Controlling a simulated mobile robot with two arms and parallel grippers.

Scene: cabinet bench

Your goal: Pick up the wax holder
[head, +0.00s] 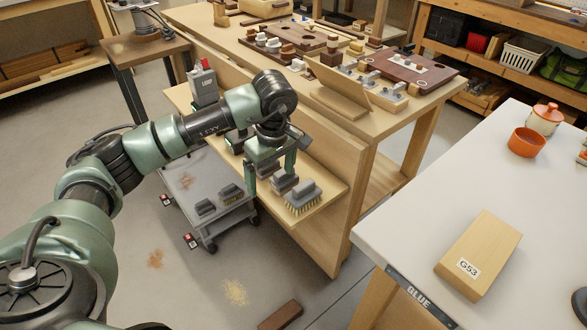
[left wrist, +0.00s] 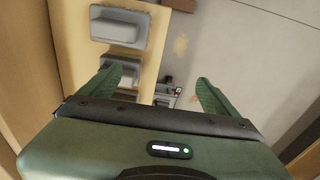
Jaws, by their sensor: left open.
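My left gripper (head: 270,182) is open over the low wooden shelf on the side of the bench. Its fingers also show spread in the left wrist view (left wrist: 164,85). Small grey block-like pieces sit on the shelf: one (head: 268,167) appears between or behind the fingers, and another (head: 284,181) is just right of them. I cannot tell which piece is the wax holder. In the left wrist view one grey piece (left wrist: 117,72) is partly hidden by the left finger. A grey-topped brush (head: 302,196) lies closest to the shelf's front end. My right gripper is not in view.
A grey box with a red top (head: 203,86) stands at the shelf's far end. A low grey cart (head: 207,206) is left of the shelf. The benchtop (head: 222,28) holds boards and small parts. A white table (head: 400,222) with a wooden block (head: 482,248) stands right.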

